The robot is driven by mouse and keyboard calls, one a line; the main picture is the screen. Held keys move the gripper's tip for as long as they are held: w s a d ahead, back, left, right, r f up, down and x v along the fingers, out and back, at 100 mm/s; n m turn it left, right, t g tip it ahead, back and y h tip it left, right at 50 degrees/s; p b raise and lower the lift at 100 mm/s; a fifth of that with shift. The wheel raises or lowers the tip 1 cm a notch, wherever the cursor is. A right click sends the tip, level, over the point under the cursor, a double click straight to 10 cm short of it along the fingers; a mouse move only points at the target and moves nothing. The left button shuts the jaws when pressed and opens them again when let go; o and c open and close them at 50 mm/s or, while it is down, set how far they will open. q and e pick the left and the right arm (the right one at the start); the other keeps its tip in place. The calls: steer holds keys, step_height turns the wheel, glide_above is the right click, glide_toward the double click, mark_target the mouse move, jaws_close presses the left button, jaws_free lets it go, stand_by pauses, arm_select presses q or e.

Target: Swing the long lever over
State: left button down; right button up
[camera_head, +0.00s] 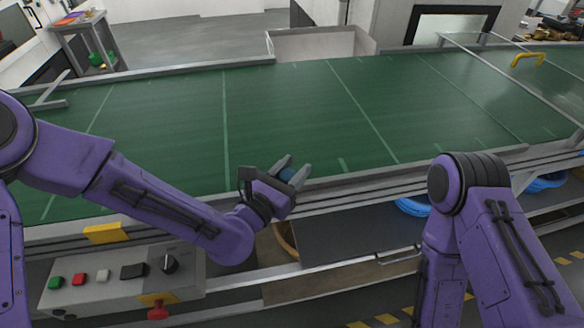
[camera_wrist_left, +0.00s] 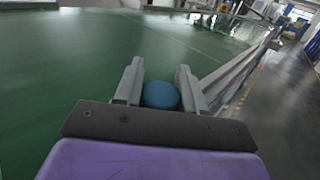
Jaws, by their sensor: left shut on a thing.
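My left gripper (camera_head: 293,169) is over the near edge of the green belt, its fingers pointing away from me. It is shut on a blue round knob (camera_head: 287,175). In the left wrist view the blue knob (camera_wrist_left: 161,96) sits between the two grey fingers, low near the palm. No long lever shaft shows; anything below the knob is hidden by the gripper. My right arm shows at the right, but its gripper is out of view.
The green conveyor belt (camera_head: 290,110) is mostly bare, with a yellow handle (camera_head: 527,60) on a clear cover at the far right. A control box (camera_head: 120,280) with buttons and a black rotary switch (camera_head: 169,264) is at the lower left. Metal rails (camera_head: 370,190) run along the near edge.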

arm_select(q)
steer(key=c, duration=0.7)
jaws_free()
steer(key=shift+r, duration=0.3)
steer(key=shift+s, duration=0.3)
steer(key=shift+s+a+f, duration=0.1)
steer(key=shift+f, duration=0.05)
steer(key=b+v, duration=0.2)
steer(key=v, duration=0.3)
steer(key=shift+s, duration=0.15)
steer(key=p, duration=0.8)
glide_toward(285, 182)
steer(key=shift+r+x, duration=0.2)
steer(key=shift+x, duration=1.05)
